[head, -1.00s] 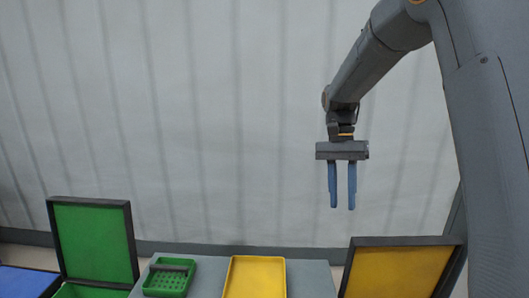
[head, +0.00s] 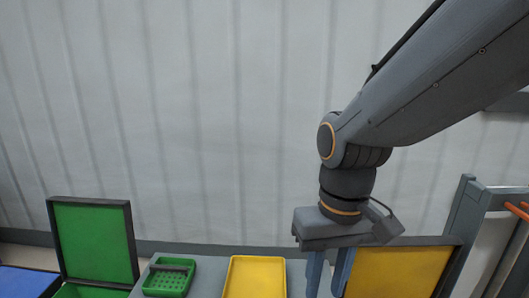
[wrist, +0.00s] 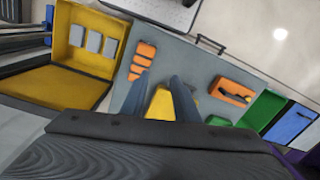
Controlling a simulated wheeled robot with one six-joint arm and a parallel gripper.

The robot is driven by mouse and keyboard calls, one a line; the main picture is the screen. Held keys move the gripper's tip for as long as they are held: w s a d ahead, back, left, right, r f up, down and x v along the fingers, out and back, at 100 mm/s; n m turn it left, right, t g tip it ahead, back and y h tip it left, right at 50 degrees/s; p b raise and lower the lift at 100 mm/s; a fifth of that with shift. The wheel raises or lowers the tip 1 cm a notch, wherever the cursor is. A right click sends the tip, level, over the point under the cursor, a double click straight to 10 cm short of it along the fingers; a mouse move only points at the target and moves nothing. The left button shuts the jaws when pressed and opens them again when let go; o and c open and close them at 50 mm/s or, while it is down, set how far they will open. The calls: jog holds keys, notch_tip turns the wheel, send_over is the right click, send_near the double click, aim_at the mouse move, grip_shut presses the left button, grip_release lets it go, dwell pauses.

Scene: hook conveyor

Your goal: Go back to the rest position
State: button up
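My gripper (head: 329,275) hangs pointing down at the lower right of the head view, its fingertips cut off by the bottom edge. In the wrist view its two blue-grey fingers (wrist: 160,80) stand apart with nothing held between them. The yellow tray (head: 255,277) is left of my gripper in the head view. In the wrist view a yellow patch (wrist: 160,105) shows between and below the fingers.
A green tray (head: 170,277) with a grey item stands left of the yellow tray. A green box lid (head: 95,243) stands open at left, a yellow one (head: 398,272) behind my gripper at right. An orange-barred frame (head: 500,235) is at far right. A corrugated wall fills the back.

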jog(key=s+d+r+m+p, duration=0.1)
jog(key=d+r+m+p, duration=0.1)
jog(key=d+r+p, duration=0.7)
jog(key=p, duration=0.8)
jog(key=shift+s+h, duration=0.3)
